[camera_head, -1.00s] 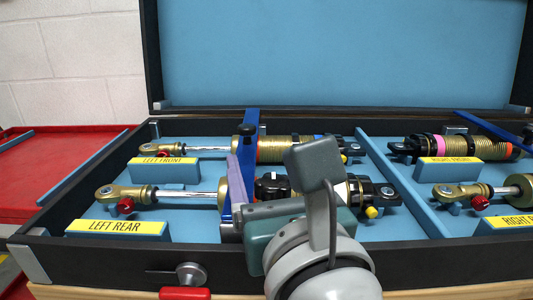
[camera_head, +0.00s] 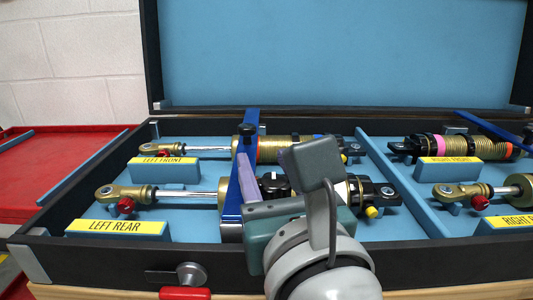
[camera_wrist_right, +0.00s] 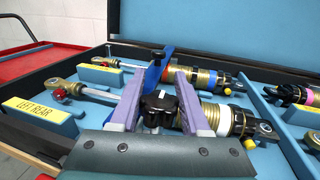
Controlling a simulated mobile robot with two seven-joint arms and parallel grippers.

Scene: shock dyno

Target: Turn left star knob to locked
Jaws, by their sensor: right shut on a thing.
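The black star knob (camera_wrist_right: 160,108), with a white mark on it, stands near the front end of the blue clamp bar in the open case. In the head view the knob (camera_head: 280,184) is partly hidden by my right gripper. My right gripper (camera_wrist_right: 160,92) has its two purple fingers on either side of the knob and is shut on it. In the head view the right gripper (camera_head: 262,182) reaches in from the front, its grey wrist covering part of the left rear shock. My left gripper is in neither view.
The blue bar (camera_head: 236,190) crosses the left front and left rear shocks, with another black knob (camera_head: 247,130) at its far end. Yellow label blocks (camera_head: 116,227) stand along the case. The case's front wall (camera_head: 110,262) has a latch (camera_head: 180,275).

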